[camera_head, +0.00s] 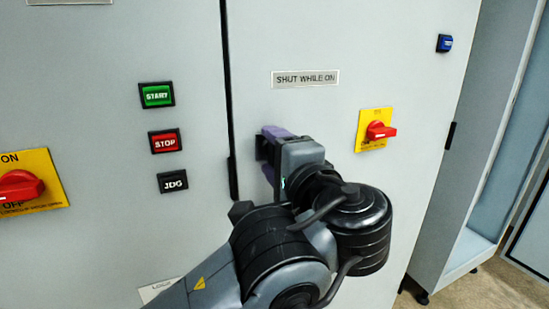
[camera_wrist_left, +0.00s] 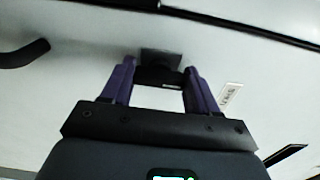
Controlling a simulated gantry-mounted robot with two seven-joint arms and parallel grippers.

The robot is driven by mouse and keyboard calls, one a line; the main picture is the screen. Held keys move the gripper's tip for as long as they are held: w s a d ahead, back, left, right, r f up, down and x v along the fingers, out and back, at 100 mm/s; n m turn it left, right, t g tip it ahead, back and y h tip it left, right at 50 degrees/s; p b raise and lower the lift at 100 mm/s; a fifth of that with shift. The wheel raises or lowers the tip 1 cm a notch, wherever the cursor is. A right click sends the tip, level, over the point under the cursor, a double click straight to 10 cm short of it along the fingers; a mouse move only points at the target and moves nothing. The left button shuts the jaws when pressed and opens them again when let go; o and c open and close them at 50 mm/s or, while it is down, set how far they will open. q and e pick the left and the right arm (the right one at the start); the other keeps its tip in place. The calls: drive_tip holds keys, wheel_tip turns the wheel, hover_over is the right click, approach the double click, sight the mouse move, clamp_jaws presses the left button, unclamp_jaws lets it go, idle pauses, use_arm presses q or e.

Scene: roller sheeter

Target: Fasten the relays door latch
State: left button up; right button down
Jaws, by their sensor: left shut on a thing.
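My left gripper (camera_head: 270,148) is at the grey cabinet door (camera_head: 320,35), just right of the dark vertical gap between two panels. Its purple fingers are shut on a small black latch (camera_wrist_left: 160,75), which sits between the fingertips in the left wrist view. A dark plate (camera_wrist_left: 161,57) behind it lies against the door face. In the head view the gripper and wrist hide most of the latch, so its angle cannot be told there. No label naming the relays door can be read. My right gripper is not in view.
A red switch on a yellow plate (camera_head: 376,130) is right of my gripper, under a "SHUT WHILE ON" label (camera_head: 305,78). START (camera_head: 157,95), STOP (camera_head: 165,141) and JOG (camera_head: 172,181) buttons are on the left panel. An open cabinet space (camera_head: 490,190) is at the right.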

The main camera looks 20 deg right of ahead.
use_arm(q)
drive_tip(key=shift+n, duration=0.3)
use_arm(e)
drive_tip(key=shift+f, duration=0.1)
use_arm(q)
drive_tip(key=o, duration=1.1)
drive_tip(key=shift+c, duration=0.2)
drive_tip(key=shift+s, duration=0.15)
